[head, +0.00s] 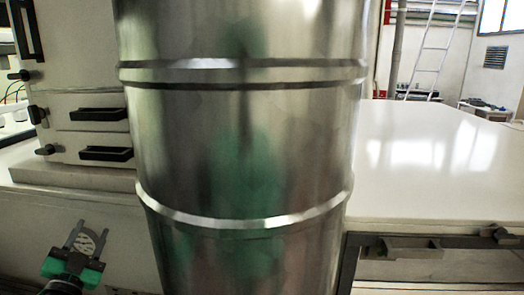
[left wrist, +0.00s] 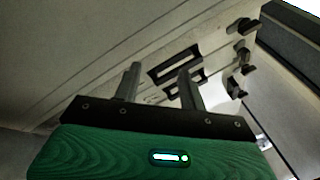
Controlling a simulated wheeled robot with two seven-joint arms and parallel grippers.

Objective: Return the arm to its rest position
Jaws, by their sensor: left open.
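My left gripper (head: 86,240) shows at the lower left of the head view, with a green body and two grey fingers. The fingers are apart with nothing between them. In the left wrist view the same two fingers (left wrist: 160,88) stand apart and empty, pointing toward a pale surface with dark handles. My right gripper is not seen in either view.
A large shiny metal drum (head: 240,130) fills the middle of the head view and hides what is behind it. A pale cabinet (head: 75,75) with dark drawer handles stands at the left. A white table (head: 440,160) is at the right, its visible top clear.

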